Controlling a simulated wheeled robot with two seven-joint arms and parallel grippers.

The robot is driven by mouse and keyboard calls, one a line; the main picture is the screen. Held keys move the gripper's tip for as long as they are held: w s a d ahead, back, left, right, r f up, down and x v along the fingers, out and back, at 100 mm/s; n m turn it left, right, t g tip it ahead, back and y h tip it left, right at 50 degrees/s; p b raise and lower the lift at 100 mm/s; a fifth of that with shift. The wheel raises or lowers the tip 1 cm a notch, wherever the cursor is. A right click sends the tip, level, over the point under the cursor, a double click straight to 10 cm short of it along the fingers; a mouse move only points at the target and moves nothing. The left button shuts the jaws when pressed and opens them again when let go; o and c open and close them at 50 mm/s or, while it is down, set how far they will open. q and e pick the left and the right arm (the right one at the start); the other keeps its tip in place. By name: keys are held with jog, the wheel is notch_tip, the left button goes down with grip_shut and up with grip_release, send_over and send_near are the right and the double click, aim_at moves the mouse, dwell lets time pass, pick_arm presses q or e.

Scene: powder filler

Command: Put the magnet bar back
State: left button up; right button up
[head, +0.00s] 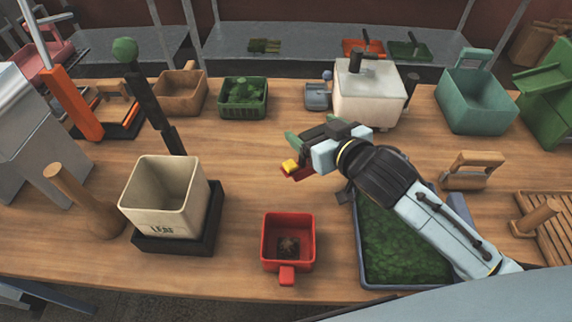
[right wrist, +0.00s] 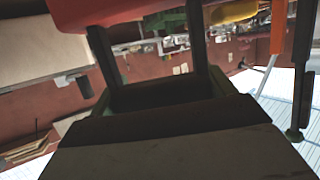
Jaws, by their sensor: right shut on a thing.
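My right gripper (head: 303,163) is over the middle of the table, pointing left. It is shut on a small red piece with a yellow part (head: 290,167), which I take to be the magnet bar. In the right wrist view the red body of the magnet bar (right wrist: 125,10) lies across the fingertips at the top edge, with a yellow part at upper right. The bar is mostly hidden by the gripper in the head view. It appears to be held above the table. My left gripper is not in view.
A cream bin (head: 165,200) on a black base stands at left front. A red scoop box (head: 288,242) and a green-filled tray (head: 400,250) are in front. A white hopper (head: 365,95) and a teal bin (head: 476,100) stand behind. The table's centre left is clear.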

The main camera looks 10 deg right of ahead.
notch_tip(320, 180, up, 3)
jog(key=w+a+n+y+p, duration=0.2)
jog(key=y, duration=0.1)
pick_arm(q)
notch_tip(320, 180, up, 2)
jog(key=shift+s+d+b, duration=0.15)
jog(key=shift+b, duration=0.35)
pick_arm(e)
jog(key=shift+n+g, duration=0.3)
jog(key=shift+g, duration=0.2)
jog(key=f, duration=0.9)
jog(key=shift+w+a+f, duration=0.25)
jog(key=shift+w+f, duration=0.05)
jog(key=shift+w, duration=0.1)
jog(key=shift+f, duration=0.2)
jog(key=o, duration=1.1)
jog(key=shift+o, duration=0.2)
jog(key=shift+r, duration=0.15)
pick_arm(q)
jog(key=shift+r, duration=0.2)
pick_arm(e)
jog(key=v, duration=1.2)
jog(key=shift+d, duration=0.2)
